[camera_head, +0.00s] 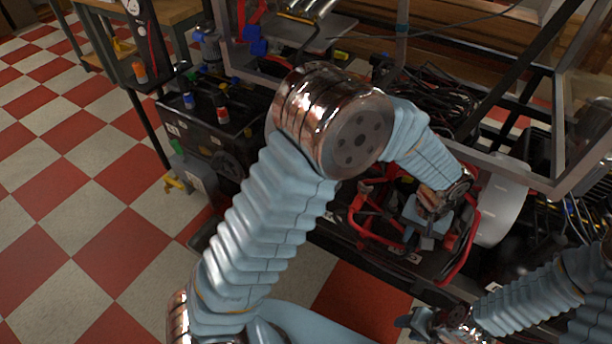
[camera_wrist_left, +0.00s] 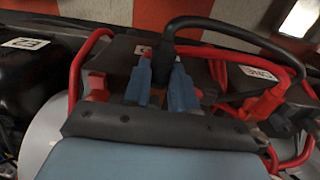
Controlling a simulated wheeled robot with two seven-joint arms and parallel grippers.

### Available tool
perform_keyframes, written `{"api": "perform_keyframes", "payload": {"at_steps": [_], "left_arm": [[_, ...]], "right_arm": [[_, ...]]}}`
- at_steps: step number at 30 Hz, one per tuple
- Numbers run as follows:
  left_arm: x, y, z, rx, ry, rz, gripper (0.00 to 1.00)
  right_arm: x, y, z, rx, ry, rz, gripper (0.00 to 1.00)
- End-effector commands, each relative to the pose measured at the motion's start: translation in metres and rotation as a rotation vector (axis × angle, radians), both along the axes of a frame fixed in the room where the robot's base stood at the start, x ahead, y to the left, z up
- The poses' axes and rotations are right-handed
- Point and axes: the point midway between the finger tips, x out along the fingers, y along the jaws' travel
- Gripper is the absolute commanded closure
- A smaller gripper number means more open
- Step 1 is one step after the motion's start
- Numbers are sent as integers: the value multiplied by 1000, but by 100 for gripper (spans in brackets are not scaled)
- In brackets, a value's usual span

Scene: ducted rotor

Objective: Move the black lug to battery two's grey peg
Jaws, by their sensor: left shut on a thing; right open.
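In the left wrist view, my left gripper (camera_wrist_left: 160,82) has its two blue fingers shut on the black lug (camera_wrist_left: 159,68). A black cable runs up from the lug and arcs to the right. The lug is over a dark battery (camera_wrist_left: 122,52) whose label is partly hidden by the fingers. A second battery (camera_wrist_left: 233,74) to the right bears a white label, upside down and hard to read. I cannot make out a grey peg. In the head view, my left gripper (camera_head: 427,236) is over the red-framed bay. My right gripper (camera_head: 418,322) is open and empty at the lower right.
A red lug (camera_wrist_left: 264,105) with a red cable sits on the right battery. A red tube frame (camera_head: 462,250) surrounds the bay. Metal frame bars (camera_head: 480,150) cross above it. A black case (camera_head: 205,130) stands at the left. The checkered floor (camera_head: 90,220) is clear.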

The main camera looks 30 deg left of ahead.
Motion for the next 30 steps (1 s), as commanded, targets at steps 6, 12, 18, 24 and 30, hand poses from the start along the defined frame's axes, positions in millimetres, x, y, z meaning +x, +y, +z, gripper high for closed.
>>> {"api": "perform_keyframes", "payload": {"at_steps": [6,12,18,24,30], "left_arm": [[0,0,0,0,0,0,100],[5,-1,0,0,0,0,100],[9,-1,0,0,0,0,100],[15,-1,0,-1,-1,0,100],[20,-2,0,0,0,0,100]], "right_arm": [[0,0,0,0,0,0,57],[0,0,1,0,0,0,57],[0,0,2,0,0,0,57],[0,0,3,0,0,0,57],[0,0,4,0,0,0,57]]}}
